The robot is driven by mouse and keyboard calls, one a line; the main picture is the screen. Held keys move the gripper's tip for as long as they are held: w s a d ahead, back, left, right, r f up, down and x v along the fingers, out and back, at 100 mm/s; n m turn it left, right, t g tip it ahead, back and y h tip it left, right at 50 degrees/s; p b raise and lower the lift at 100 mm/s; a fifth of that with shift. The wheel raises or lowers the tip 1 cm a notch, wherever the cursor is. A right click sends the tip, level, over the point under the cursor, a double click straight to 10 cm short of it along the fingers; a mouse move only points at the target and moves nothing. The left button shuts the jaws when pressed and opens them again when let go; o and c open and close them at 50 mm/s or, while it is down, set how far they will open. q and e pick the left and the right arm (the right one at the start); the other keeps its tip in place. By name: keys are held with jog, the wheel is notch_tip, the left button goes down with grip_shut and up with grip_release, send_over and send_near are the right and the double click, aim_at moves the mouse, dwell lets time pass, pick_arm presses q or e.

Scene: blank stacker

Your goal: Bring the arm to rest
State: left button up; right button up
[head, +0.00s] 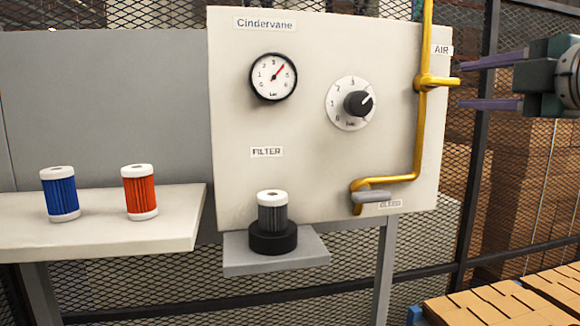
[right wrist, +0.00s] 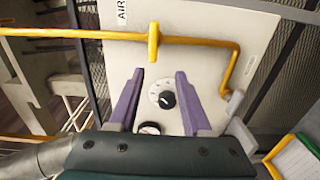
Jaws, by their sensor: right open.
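My right gripper (head: 488,82) is at the upper right of the head view, beside the right edge of the white panel (head: 325,180). Its two purple fingers are apart with nothing between them. They point left toward the yellow air valve handle (head: 437,82) and look clear of it. In the right wrist view the open fingers (right wrist: 155,100) face the panel, with the black knob (right wrist: 168,100) and the yellow handle (right wrist: 154,42) beyond. My left gripper is not in view.
A grey filter (head: 272,215) stands upright in a black socket on the panel's ledge. Blue (head: 60,194) and red (head: 139,192) filters stand on the shelf (head: 110,225) at left. The gauge (head: 273,77) hangs on the panel. Boxes (head: 510,305) lie at lower right; mesh fencing stands behind.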

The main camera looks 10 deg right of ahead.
jog(key=s+a+f+m+g, duration=0.3)
jog(key=s+a+f+m, duration=0.15)
jog(key=f, duration=0.55)
jog(key=s+a+f+m+g, duration=0.25)
jog(key=s+a+f, duration=0.3)
jog(key=f, duration=0.45)
jog(key=s+a+f+m+g, duration=0.1)
jog(key=s+f+m+g, duration=0.2)
jog(key=s, duration=0.4)
jog(key=s+f+m+g+h, duration=0.1)
jog(key=s+f+m+g, duration=0.1)
jog(key=s, duration=0.6)
jog(key=s+a+f+m+g, duration=0.1)
jog(key=s+f+m+g, duration=0.2)
jog(key=s+f+m, duration=0.2)
jog(key=s+f, duration=0.1)
jog(key=s, duration=0.2)
jog(key=shift+s+a+f+g, duration=0.15)
jog(key=shift+a+f+g, duration=0.2)
